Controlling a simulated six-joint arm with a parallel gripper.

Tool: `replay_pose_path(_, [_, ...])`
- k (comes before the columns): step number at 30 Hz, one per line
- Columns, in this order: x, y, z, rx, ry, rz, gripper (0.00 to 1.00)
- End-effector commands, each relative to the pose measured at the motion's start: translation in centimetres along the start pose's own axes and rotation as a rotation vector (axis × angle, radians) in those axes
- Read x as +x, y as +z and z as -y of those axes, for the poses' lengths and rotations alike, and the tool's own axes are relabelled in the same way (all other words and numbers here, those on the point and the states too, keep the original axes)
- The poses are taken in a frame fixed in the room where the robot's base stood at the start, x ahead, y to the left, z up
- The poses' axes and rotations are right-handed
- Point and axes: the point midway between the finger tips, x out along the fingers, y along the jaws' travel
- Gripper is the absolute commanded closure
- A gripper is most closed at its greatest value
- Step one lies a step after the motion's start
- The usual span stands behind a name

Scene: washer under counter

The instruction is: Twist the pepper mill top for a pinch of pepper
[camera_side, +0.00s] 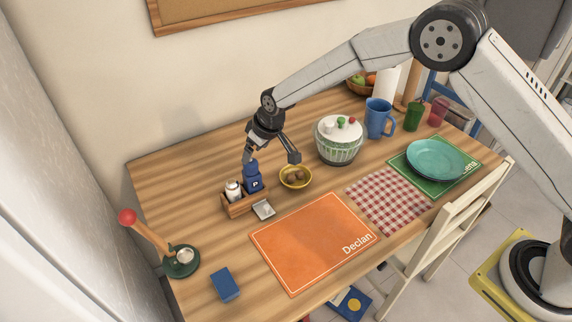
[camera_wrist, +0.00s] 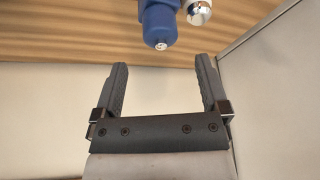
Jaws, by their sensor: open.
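The pepper mill (camera_side: 254,179) is blue with a white letter P and stands upright in a small wooden caddy (camera_side: 238,206). A shaker with a silver top (camera_side: 233,188) stands beside it to the left. In the wrist view the blue mill (camera_wrist: 160,22) shows at the top with a small metal knob, and the silver top (camera_wrist: 199,11) is to its right. My gripper (camera_side: 271,160) is just above and beside the mill. In the wrist view my gripper (camera_wrist: 160,75) is open, with nothing between its fingers; the mill is beyond the fingertips.
A white-topped green bowl (camera_side: 338,150) and blue mug (camera_side: 378,117) stand farther right. An orange placemat (camera_side: 312,240) lies clear in front. A wall is behind.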

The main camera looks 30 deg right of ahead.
Motion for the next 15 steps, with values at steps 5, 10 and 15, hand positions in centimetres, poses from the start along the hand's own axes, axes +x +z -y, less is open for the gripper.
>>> replay_pose_path(5, [1.8, 0.1, 0.0, 0.0, 0.0, 0.002, 0.06])
replay_pose_path(10, [3.5, 0.0, 0.0, 0.0, 0.0, 0.0, 0.06])
replay_pose_path(15, [5.1, 0.1, 0.0, 0.0, 0.0, 0.001, 0.06])
